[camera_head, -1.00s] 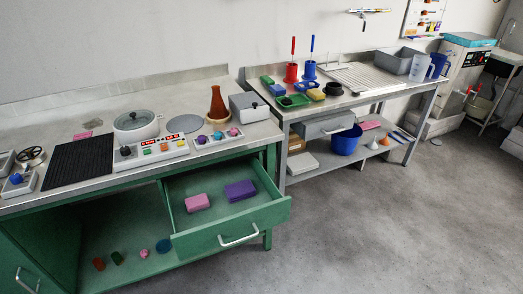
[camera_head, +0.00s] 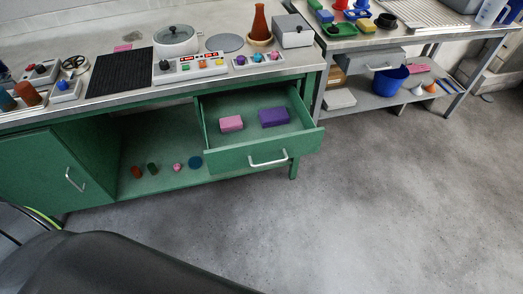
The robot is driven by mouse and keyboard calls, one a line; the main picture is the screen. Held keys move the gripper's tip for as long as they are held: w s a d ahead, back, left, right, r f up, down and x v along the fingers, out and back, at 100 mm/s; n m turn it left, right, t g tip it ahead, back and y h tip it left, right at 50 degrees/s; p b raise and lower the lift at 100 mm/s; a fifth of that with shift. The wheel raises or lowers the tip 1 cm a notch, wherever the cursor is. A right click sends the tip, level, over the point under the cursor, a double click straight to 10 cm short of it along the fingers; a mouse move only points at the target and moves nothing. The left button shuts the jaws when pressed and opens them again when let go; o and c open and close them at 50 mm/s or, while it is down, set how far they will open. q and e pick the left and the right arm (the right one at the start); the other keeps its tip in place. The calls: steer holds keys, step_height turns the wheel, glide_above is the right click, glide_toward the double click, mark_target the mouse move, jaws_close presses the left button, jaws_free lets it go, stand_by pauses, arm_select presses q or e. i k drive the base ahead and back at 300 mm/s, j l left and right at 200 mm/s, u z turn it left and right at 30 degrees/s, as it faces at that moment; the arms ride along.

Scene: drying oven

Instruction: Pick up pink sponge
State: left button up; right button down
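A pink sponge-like block (camera_head: 231,123) lies in the open green drawer (camera_head: 265,156) of the bench, on its left side. A purple block (camera_head: 274,117) lies to its right in the same drawer, apart from it. A flat pink piece (camera_head: 123,47) also lies on the bench top behind the black mat; I cannot tell if it is a sponge. Neither of my grippers is in view.
The drawer sticks out from the bench, with a white handle (camera_head: 268,161) on its front. The open shelf (camera_head: 150,185) beside it holds several small items. A second steel table (camera_head: 430,42) stands at the right. The grey floor (camera_head: 370,210) in front is clear.

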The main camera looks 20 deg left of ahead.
mark_target(234, 123)
steer(key=u, duration=1)
